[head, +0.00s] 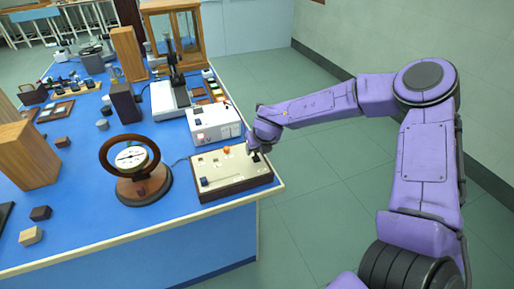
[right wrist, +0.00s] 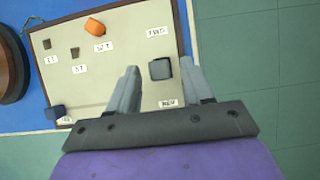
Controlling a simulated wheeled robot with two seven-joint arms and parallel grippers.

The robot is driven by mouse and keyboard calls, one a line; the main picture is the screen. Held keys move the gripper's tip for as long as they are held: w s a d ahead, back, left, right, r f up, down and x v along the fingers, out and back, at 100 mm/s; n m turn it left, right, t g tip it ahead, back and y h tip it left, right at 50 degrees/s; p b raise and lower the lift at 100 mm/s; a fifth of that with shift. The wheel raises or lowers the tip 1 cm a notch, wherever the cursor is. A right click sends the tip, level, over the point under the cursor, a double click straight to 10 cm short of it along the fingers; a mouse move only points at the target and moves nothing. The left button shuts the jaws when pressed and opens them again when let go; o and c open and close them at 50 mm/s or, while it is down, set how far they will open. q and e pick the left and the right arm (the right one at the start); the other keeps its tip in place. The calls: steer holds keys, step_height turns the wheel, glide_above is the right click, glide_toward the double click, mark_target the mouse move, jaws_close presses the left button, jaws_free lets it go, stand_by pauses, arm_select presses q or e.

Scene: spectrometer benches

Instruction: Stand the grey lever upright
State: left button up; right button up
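The grey lever (right wrist: 161,69) shows in the right wrist view as a dark grey block near the right edge of a cream control panel (right wrist: 130,75). In the head view the panel (head: 232,180) lies at the bench's near right corner. My right gripper (right wrist: 160,68) is open, with one finger on each side of the lever; I cannot tell whether either finger touches it. In the head view the gripper (head: 257,148) is over the panel's right end and partly hides the lever there. The lever's tilt is hard to tell from above. My left gripper is not in view.
The panel also carries an orange knob (right wrist: 94,27), small dark switches and a blue-grey block (right wrist: 55,112). Open floor (head: 310,190) lies right of the bench.

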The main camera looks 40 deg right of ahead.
steer(key=v, duration=1)
steer(key=shift+r+b, duration=0.25)
steer(key=shift+b, duration=0.1)
steer(key=shift+s, duration=0.1)
